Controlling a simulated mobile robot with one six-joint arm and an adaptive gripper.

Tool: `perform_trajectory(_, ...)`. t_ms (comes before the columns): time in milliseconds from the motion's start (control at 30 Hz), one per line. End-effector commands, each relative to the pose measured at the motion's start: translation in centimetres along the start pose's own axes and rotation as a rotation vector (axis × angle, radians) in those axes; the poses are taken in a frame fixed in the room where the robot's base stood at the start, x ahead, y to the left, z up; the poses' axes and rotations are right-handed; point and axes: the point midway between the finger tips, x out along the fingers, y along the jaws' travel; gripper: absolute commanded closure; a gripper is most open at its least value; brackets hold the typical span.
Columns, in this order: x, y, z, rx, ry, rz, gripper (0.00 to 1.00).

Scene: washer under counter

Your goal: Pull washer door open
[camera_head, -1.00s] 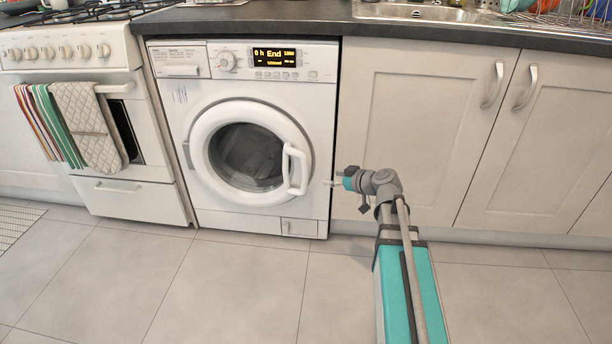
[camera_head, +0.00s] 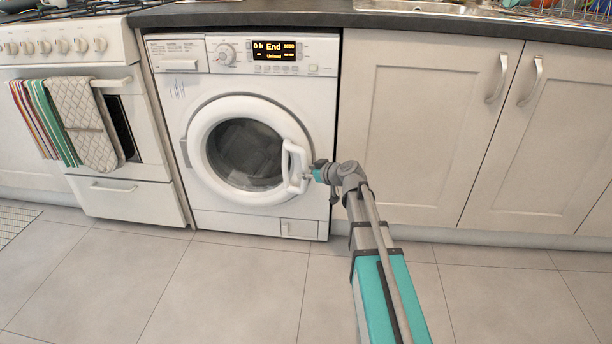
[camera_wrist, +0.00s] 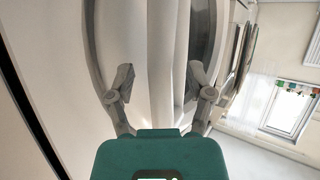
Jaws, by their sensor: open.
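The white washer (camera_head: 180,110) stands under the counter. Its round door (camera_head: 205,135) looks closed, with dark glass in the middle. The white handle (camera_head: 294,166) is a vertical bar on the door's right side. My gripper (camera_head: 305,176) is right at the handle from the right. In the wrist view my gripper (camera_wrist: 160,88) is open, with one finger on each side of the white handle (camera_wrist: 160,60). The fingers look apart from the bar, though I cannot tell exact contact. The door's curved rim (camera_wrist: 105,50) shows behind.
A white stove (camera_head: 130,150) with towels (camera_head: 92,125) stands left of the washer. Cream cupboards (camera_head: 425,120) with metal handles stand right, close to my arm. The tiled floor (camera_head: 200,290) in front of the washer is clear.

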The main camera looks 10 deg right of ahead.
Motion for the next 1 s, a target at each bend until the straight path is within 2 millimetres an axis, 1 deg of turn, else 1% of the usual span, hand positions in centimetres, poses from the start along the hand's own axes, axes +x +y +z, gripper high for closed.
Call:
perform_trajectory(33, 0.47, 0.04, 0.07, 0.0, 0.0, 0.0, 0.32)
perform_trajectory(133, 0.81, 0.0, 0.02, 0.0, 0.0, 0.0, 0.32)
perform_trajectory(467, 0.87, -0.03, -0.03, 0.0, 0.0, 0.0, 0.32)
perform_trajectory(567, 0.86, -0.02, -0.02, 0.0, 0.0, 0.0, 0.49)
perform_trajectory(600, 0.86, -0.02, -0.02, 0.0, 0.0, 0.0, 0.56)
perform_trajectory(667, 0.86, -0.01, -0.02, 0.0, 0.0, 0.0, 0.68)
perform_trajectory(700, 0.85, -0.01, -0.02, 0.0, 0.0, 0.0, 0.75)
perform_trajectory(833, 0.85, 0.0, -0.01, 0.0, 0.0, 0.0, 0.99)
perform_trajectory(1000, 0.85, 0.0, -0.01, 0.0, 0.0, 0.0, 1.0)
